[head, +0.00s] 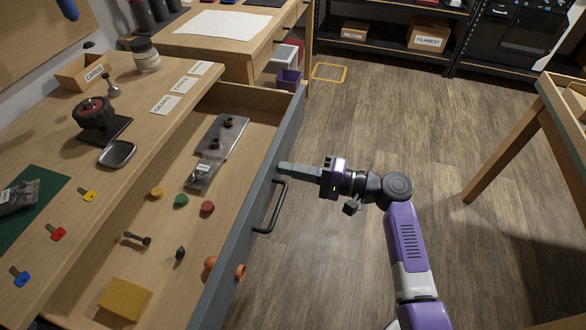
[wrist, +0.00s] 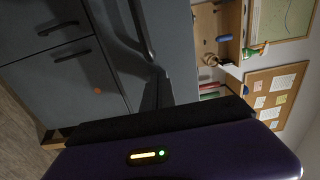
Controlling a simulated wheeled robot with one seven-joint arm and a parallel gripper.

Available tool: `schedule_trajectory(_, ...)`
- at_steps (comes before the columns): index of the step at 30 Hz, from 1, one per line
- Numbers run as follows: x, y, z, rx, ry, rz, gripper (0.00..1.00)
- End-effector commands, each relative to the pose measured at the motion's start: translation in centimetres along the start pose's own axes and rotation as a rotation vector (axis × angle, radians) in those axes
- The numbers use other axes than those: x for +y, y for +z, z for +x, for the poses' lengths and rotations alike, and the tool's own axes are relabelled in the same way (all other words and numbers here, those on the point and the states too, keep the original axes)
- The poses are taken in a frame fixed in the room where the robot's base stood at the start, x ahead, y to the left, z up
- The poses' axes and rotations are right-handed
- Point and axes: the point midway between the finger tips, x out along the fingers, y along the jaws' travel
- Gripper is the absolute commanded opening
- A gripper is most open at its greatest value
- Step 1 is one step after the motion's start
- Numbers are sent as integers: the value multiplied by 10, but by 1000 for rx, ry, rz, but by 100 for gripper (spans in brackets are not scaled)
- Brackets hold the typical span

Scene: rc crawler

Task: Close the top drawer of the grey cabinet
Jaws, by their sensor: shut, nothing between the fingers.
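The top drawer (head: 237,222) of the grey cabinet is pulled far out, its grey front facing right in the head view. Its dark bar handle (head: 281,207) stands off the front, and the handle also shows in the wrist view (wrist: 143,33). My gripper (head: 283,168) is shut and empty. Its tips are at the drawer front, just above the handle in the head view; I cannot tell whether they touch it. The grey cabinet (wrist: 40,28) shows in the wrist view with lower fronts and handles. Its wooden top (head: 62,145) is on the left in the head view.
Inside the drawer lie a yellow sponge (head: 125,298), bagged parts (head: 203,174), coloured discs and small tools. A wooden table (head: 566,110) stands at the right. Shelving (head: 390,45) is at the back. The floor (head: 370,120) right of the drawer is clear.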

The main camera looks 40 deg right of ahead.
Motion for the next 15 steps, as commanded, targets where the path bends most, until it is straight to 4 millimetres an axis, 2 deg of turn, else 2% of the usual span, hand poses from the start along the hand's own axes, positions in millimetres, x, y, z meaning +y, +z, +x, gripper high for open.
schedule_trajectory(8, 0, 0, 8, -2, -1, -1, 0)
schedule_trajectory(11, 0, 0, 21, -2, -1, -1, 0)
schedule_trajectory(15, 0, 1, 48, -5, -2, -3, 0)
